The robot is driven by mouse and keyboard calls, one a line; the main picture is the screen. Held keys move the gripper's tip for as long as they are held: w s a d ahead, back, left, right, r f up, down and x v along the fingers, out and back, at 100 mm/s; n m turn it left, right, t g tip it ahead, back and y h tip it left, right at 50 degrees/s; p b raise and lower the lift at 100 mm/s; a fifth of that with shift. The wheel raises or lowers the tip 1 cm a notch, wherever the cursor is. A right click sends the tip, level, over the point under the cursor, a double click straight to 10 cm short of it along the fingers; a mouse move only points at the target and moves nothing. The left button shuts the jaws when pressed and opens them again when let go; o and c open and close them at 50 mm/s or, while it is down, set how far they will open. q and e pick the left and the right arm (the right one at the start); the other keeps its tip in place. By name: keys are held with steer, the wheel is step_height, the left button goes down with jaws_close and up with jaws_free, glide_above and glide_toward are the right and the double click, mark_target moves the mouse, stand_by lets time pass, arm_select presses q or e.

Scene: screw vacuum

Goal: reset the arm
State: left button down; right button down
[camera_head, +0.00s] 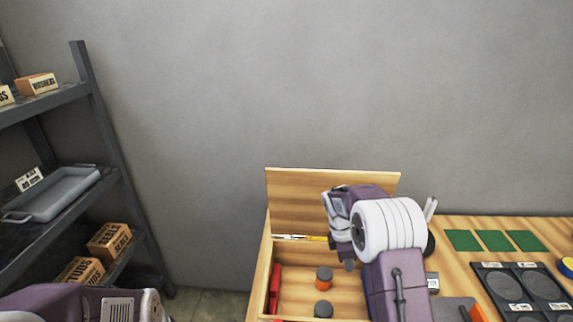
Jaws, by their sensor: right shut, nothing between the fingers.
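My right arm comes up from the bottom right, with a purple link and a white ringed joint. My right gripper (347,260) is over the open wooden box, pointing down; it is shut and empty, and partly hidden by its own wrist. A purple and white part of my left arm shows at the bottom left corner. My left gripper is outside the picture.
The wooden box (262,270) has its lid (290,187) raised; red tools (274,285) and orange-and-grey pieces (324,274) lie inside. Green squares (495,241) and a black tray (482,285) are on the table (456,226). A dark shelf (48,228) stands left.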

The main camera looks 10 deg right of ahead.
steer(key=s+a+r+m+t, duration=0.1)
steer(key=s+a+r, duration=0.3)
steer(key=s+r, duration=0.15)
steer(key=s+a+f+m+y, duration=0.1)
steer(key=s+a+f+m, duration=0.1)
steer(key=s+m, duration=0.4)
steer(key=s+a+f+m+y, duration=0.2)
steer(key=s+a+m, duration=0.2)
steer(key=s+m, duration=0.3)
steer(key=shift+f+m+t, duration=0.4)
steer(key=shift+m, duration=0.5)
